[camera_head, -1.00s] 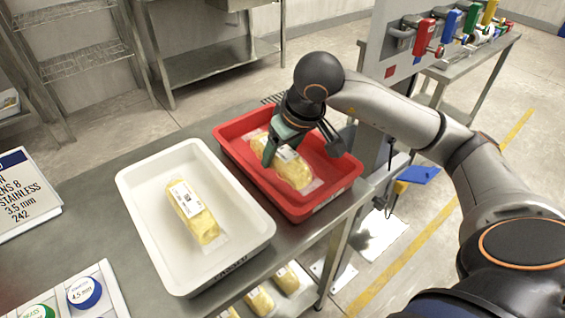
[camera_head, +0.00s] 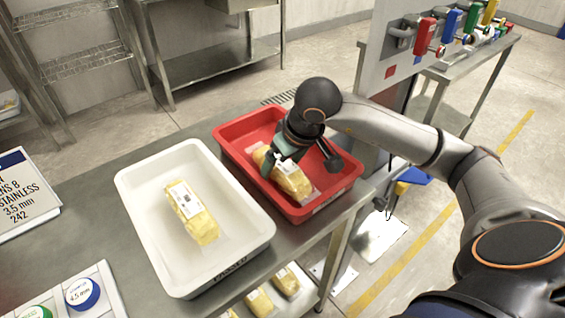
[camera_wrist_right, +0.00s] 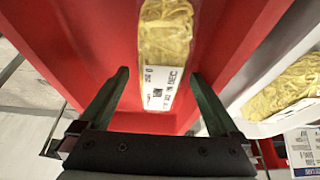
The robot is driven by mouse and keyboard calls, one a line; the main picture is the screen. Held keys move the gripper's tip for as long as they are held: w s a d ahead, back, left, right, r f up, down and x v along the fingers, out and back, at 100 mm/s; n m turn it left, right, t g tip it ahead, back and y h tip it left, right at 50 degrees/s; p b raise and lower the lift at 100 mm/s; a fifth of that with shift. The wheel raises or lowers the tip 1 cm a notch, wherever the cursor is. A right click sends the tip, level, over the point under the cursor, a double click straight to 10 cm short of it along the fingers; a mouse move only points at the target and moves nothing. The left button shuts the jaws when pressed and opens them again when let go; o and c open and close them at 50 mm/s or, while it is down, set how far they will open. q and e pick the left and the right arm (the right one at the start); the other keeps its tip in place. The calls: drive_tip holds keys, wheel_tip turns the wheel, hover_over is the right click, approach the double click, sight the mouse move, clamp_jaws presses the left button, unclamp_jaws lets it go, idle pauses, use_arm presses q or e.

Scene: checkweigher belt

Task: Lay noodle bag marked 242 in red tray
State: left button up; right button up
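A noodle bag (camera_head: 291,178) with a white label lies in the red tray (camera_head: 232,137); its number is too small to read. My right gripper (camera_head: 304,162) is over the red tray, just above this bag. In the right wrist view the two fingers (camera_wrist_right: 160,75) are spread wide, with a gap on both sides of the noodle bag (camera_wrist_right: 165,50). Its label faces up and the bag rests in the red tray (camera_wrist_right: 90,50). Another yellow noodle bag (camera_head: 190,213) lies in the white tray (camera_head: 150,240). My left gripper is not in view.
The white tray stands directly left of the red one on the steel table (camera_head: 95,205). A sign (camera_head: 20,195) reading 3.5 mm, 242 and a panel with round coloured discs (camera_head: 83,292) lie at the left. More bags (camera_head: 258,300) sit on a shelf below.

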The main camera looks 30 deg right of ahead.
drive_tip(key=shift+r, duration=0.3)
drive_tip(key=p+v, duration=0.1)
drive_tip(key=v, duration=1)
drive_tip(key=shift+s+r+p, duration=0.15)
drive_tip(key=shift+r+p, duration=0.15)
drive_tip(key=shift+r, duration=0.05)
